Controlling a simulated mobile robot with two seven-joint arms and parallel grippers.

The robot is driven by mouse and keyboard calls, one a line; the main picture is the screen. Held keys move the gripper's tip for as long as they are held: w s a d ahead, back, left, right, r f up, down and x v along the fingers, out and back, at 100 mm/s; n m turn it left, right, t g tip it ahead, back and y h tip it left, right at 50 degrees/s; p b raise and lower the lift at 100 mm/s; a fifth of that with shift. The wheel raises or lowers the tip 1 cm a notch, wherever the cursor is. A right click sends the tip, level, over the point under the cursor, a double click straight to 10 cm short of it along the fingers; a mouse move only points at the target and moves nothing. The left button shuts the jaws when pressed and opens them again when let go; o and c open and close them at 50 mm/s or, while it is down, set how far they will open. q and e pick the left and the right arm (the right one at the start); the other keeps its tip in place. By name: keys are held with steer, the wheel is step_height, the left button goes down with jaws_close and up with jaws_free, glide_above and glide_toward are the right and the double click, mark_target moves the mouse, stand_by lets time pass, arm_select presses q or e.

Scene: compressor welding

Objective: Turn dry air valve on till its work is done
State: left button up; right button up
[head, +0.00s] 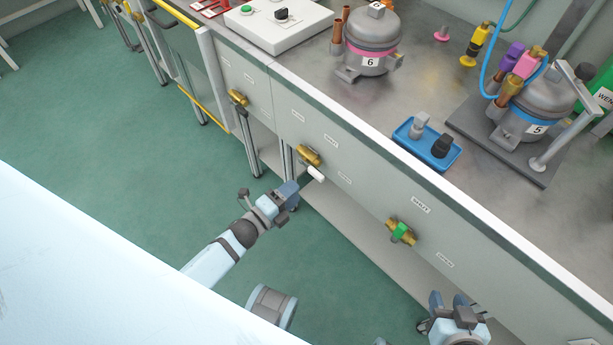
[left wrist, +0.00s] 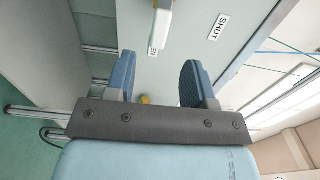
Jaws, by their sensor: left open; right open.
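A brass valve (head: 308,155) with a white handle (head: 316,174) is on the bench's front panel in the middle of the head view. My left gripper (head: 289,193) is open, just below and left of this handle, and apart from it. In the left wrist view the white handle (left wrist: 161,28) stands beyond the open, empty fingers (left wrist: 157,82). A "SHUT" label (left wrist: 218,27) is to its right, and a smaller label is partly hidden behind the handle. I cannot read which valve is dry air. My right gripper (head: 448,302) is open and empty at the bottom.
A green-handled valve (head: 401,232) is further right on the panel, and another brass valve (head: 237,98) is further left. Compressors numbered 6 (head: 372,45) and 5 (head: 538,105) and a blue tray (head: 407,138) stand on the bench.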

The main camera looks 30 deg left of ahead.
arm_select(q)
steer(key=shift+v, duration=1.55)
